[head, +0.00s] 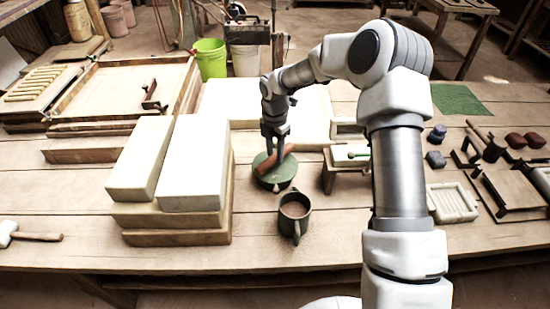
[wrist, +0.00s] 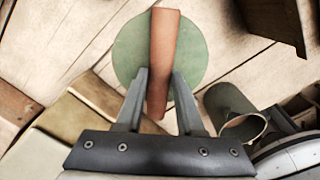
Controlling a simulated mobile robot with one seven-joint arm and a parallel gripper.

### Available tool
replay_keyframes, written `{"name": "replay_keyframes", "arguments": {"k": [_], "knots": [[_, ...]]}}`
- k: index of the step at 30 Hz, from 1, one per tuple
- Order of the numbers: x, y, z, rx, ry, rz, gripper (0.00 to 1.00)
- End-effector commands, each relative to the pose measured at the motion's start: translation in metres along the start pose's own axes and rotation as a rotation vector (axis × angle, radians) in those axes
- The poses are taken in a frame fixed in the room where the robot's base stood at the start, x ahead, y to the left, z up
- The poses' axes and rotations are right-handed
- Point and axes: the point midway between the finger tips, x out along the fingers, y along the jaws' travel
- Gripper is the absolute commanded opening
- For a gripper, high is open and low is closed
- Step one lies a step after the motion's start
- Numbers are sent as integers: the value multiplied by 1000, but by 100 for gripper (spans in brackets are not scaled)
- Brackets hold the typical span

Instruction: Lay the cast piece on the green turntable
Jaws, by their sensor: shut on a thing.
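The cast piece, a long reddish-brown bar (head: 287,165), is between the fingers of my gripper (head: 273,148). In the wrist view the bar (wrist: 164,45) runs lengthwise between the fingertips (wrist: 161,78), and my gripper is shut on it. The green turntable (head: 263,178) is a round disc on the table. It lies directly behind the bar in the wrist view (wrist: 202,58), and the bar's near end reaches past its rim. The bar looks at or just above the disc; I cannot tell whether they touch. My fingers hide part of the bar in the head view.
A dark mug (head: 295,215) with brown contents stands close in front of the turntable. Stacked white blocks on boards (head: 195,165) rise to the left. A small wooden stand (head: 328,178) is close on the right. Bare table lies in front of the mug.

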Motion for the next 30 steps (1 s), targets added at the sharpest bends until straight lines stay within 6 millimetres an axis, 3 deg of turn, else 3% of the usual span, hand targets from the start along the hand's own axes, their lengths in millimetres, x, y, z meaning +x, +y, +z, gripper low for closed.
{"name": "replay_keyframes", "arguments": {"k": [4,15,16,21,30], "knots": [[22,0,-1,-1,2,-1,0],[27,0,0,0,1,0,0],[27,0,0,0,1,-1,38],[26,0,0,1,1,-1,67],[24,0,0,1,1,0,67]]}}
